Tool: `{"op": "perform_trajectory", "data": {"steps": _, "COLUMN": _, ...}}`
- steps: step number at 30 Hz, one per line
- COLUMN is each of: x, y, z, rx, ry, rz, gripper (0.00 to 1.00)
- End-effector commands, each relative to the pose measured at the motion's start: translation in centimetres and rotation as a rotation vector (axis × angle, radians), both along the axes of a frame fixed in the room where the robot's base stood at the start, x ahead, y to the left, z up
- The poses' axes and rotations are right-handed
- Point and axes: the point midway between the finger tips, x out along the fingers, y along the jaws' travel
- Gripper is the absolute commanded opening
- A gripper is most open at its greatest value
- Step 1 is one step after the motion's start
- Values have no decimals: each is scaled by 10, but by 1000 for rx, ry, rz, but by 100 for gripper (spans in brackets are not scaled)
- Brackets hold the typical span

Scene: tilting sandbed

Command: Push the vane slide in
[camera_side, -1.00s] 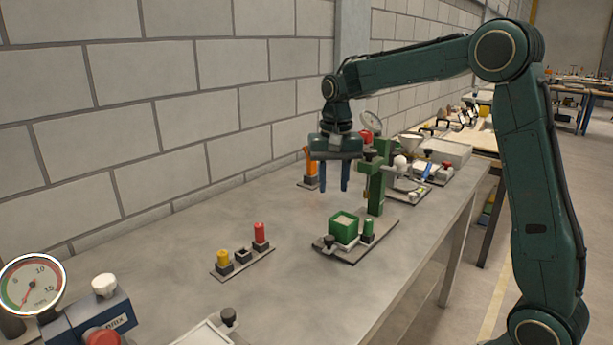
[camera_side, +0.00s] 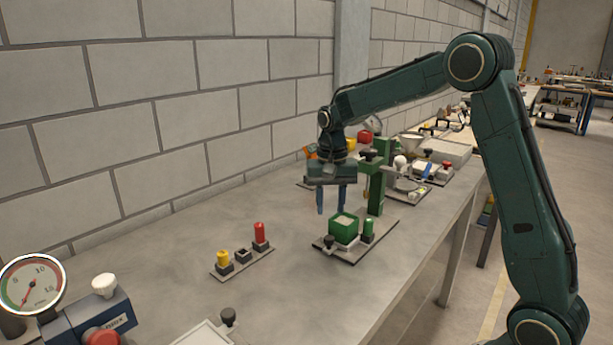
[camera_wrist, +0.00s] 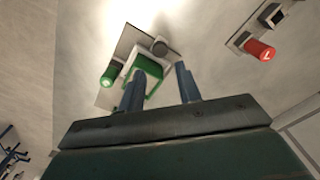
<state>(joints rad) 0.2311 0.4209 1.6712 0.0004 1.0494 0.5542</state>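My gripper (camera_side: 331,208) is open and empty, pointing down, above the bench beside a green tray box (camera_side: 343,229) of pale material. The box is on a dark plate (camera_side: 350,255) with a black knob (camera_side: 329,241) and a green peg (camera_side: 368,228). A green post (camera_side: 376,190) stands behind the box. I cannot tell for certain which part is the vane slide. In the wrist view my open gripper (camera_wrist: 160,78) shows with the green peg (camera_wrist: 110,76) to its left; one finger partly covers the box.
A dial gauge (camera_side: 32,284) and a blue device (camera_side: 88,322) are at front left. Other stations stand behind the post. The bench between rack and wall is clear.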

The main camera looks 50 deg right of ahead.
Motion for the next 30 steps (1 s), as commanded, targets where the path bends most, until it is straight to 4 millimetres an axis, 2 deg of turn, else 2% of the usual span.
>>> {"op": "perform_trajectory", "data": {"steps": 9, "x": -1, "y": 0, "z": -50, "rx": 1, "ry": 4, "rz": 0, "gripper": 34}}
{"op": "perform_trajectory", "data": {"steps": 15, "x": 0, "y": 0, "z": -72, "rx": 0, "ry": 1, "rz": 0, "gripper": 34}}
{"op": "perform_trajectory", "data": {"steps": 21, "x": 0, "y": 0, "z": -83, "rx": 0, "ry": 1, "rz": 0, "gripper": 34}}
{"op": "perform_trajectory", "data": {"steps": 30, "x": 0, "y": 0, "z": -84, "rx": 0, "ry": 0, "rz": 0, "gripper": 34}}
